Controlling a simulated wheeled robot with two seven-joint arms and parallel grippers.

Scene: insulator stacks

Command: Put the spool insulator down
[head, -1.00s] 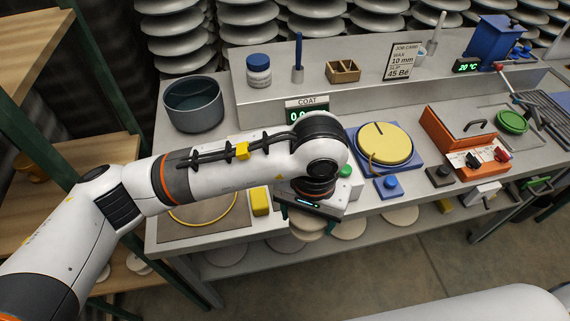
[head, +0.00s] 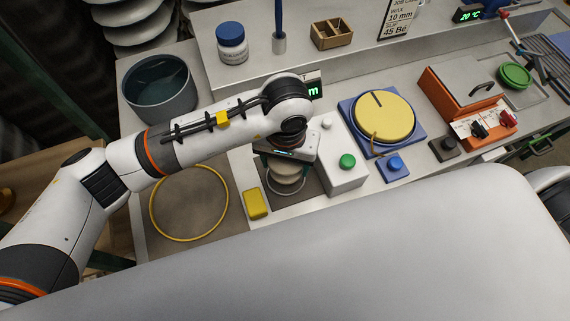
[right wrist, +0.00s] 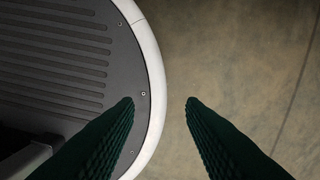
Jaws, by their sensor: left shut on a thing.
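The spool insulator (head: 287,174), pale and ribbed, hangs below my left gripper (head: 286,164) in the head view. That gripper is shut on it, and its hand and wrist hide the insulator's top. The insulator is over a dark grey plate (head: 298,190) at the bench's front, and a thin pale ring shows around its lower part. I cannot tell whether it touches the plate. My right gripper (right wrist: 160,102) is open and empty in the right wrist view, above the floor and beside a round dark ribbed base.
A white box with a green button (head: 347,161) stands close right of the insulator. A yellow block (head: 256,203) and a yellow ring (head: 154,203) on a brown mat lie left. A grey pot (head: 160,112) stands behind. A yellow turntable (head: 384,117) is further right.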

